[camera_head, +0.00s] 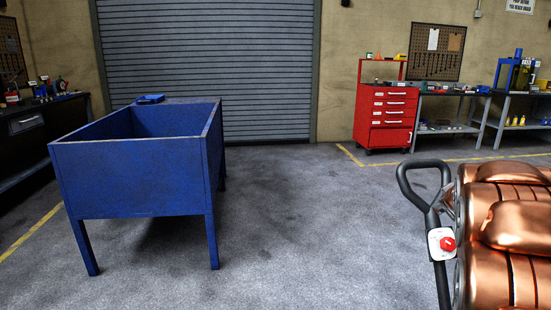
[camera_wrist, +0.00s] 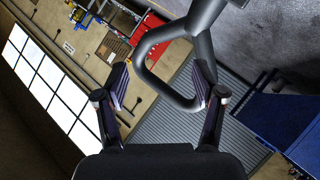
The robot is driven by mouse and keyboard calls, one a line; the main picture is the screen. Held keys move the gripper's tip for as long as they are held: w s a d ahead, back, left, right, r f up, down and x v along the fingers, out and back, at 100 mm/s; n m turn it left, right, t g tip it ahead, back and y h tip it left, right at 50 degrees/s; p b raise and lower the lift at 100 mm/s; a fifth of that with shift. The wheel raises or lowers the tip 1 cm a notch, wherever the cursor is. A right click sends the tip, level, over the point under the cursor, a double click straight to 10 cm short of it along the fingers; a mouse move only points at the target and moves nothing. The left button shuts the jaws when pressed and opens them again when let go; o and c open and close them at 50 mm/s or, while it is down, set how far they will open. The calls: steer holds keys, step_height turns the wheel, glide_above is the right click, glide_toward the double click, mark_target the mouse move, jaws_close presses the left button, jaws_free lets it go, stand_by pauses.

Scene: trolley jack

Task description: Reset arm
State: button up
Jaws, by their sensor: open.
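My gripper (camera_wrist: 162,82) shows in the wrist view with its two dark fingers spread apart. A black loop handle (camera_wrist: 144,62) shows between and beyond the fingers. Its lower end overlaps the right fingertip in the picture; I cannot tell whether they touch. The fingers are not closed on it. In the head view a black loop handle (camera_head: 404,181) stands at the right on a dark shaft, with a white box and red button (camera_head: 447,243) below the loop. My gripper does not show in the head view.
Copper-coloured rounded shapes (camera_head: 495,275) fill the right edge, beside the handle. A blue open-topped bin on legs (camera_head: 130,180) stands left. A red tool cabinet (camera_head: 384,118) and a workbench (camera_head: 445,97) stand against the back wall. The grey floor between is clear.

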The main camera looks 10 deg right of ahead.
steer(key=s+a+f+m+g+y, duration=0.15)
steer(key=s+a+f+g, duration=0.35)
steer(key=s+a, duration=0.55)
steer(key=s+a+f+m+g+y, duration=0.1)
steer(key=s+a+f+g+y, duration=0.2)
steer(key=s+a+f, duration=0.8)
steer(key=s+a+n+g+y, duration=0.2)
steer(key=s+a+g+y, duration=0.25)
steer(key=s+a, duration=1.35)
steer(key=s+a+p+v, duration=0.1)
steer(key=s+p+v, duration=0.1)
steer(key=p+v, duration=0.7)
steer(key=s+a+r+p+v, duration=0.1)
steer(key=s+p+v, duration=0.1)
steer(key=p+v, duration=0.8)
step_height(320, 180, up, 2)
steer(key=shift+w+a+r+h+p, duration=0.1)
steer(key=shift+w+a+h+p, duration=0.2)
steer(key=shift+w+h, duration=0.1)
steer(key=shift+t, duration=0.25)
